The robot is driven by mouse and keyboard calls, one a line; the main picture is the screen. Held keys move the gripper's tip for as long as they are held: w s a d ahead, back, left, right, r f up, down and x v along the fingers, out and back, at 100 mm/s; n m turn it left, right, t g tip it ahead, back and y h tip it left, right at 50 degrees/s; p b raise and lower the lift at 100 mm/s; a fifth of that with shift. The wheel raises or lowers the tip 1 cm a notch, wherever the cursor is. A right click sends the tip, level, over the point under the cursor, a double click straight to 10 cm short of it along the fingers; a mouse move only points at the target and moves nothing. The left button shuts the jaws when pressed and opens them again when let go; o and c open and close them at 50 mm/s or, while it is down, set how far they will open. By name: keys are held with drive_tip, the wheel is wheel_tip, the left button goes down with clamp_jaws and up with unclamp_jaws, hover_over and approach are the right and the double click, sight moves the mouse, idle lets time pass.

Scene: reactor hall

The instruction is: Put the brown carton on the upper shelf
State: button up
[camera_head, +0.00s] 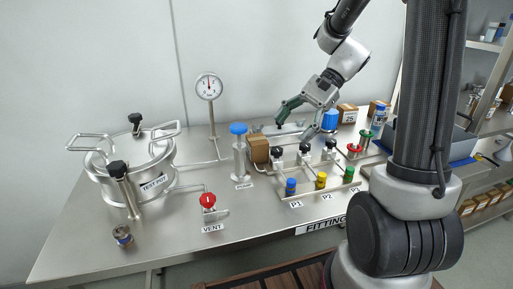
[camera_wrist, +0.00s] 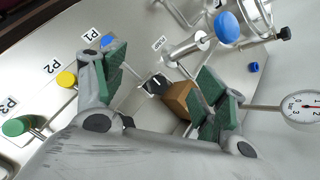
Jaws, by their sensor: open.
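A brown carton (camera_head: 258,148) stands on the steel bench beside the blue-topped pump, behind the P1 valve. In the wrist view the brown carton (camera_wrist: 178,99) lies between my two green-padded fingers, with a black valve knob close beside it. My gripper (camera_head: 292,129) is open and empty, above and to the right of the carton in the head view; it also shows in the wrist view (camera_wrist: 162,70). No contact with the carton is visible. The shelf unit's upper shelf (camera_head: 484,45) shows at the far right edge, partly cut off.
Valves with black knobs and blue, yellow and green caps stand close in front. A pressure gauge (camera_head: 209,88), steel test pot (camera_head: 130,165) and red vent valve (camera_head: 207,200) are to the left. Other brown boxes (camera_head: 347,114) and a blue-lidded jar (camera_head: 330,120) stand behind.

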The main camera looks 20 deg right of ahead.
sight(259, 138)
drive_tip(key=w+f+m+y, duration=0.2)
drive_tip(key=w, duration=0.1)
drive_tip(key=w+f+m+t+y, duration=0.1)
drive_tip(key=w+f+m+y, duration=0.1)
drive_tip(key=w+f, duration=0.1)
drive_tip(key=w+f+m+y, duration=0.1)
drive_tip(key=w+f+m, duration=0.1)
drive_tip(key=w, duration=0.3)
drive_tip(key=shift+w+d+f+m+t+y, duration=0.2)
drive_tip(key=shift+m+t+y, duration=0.1)
drive_tip(key=shift+m+y, duration=0.1)
drive_tip(key=x, duration=0.7)
drive_tip(key=shift+s+a, duration=0.15)
drive_tip(key=shift+a, duration=0.2)
drive_tip(key=c, duration=0.8)
drive_tip(key=shift+r, duration=0.1)
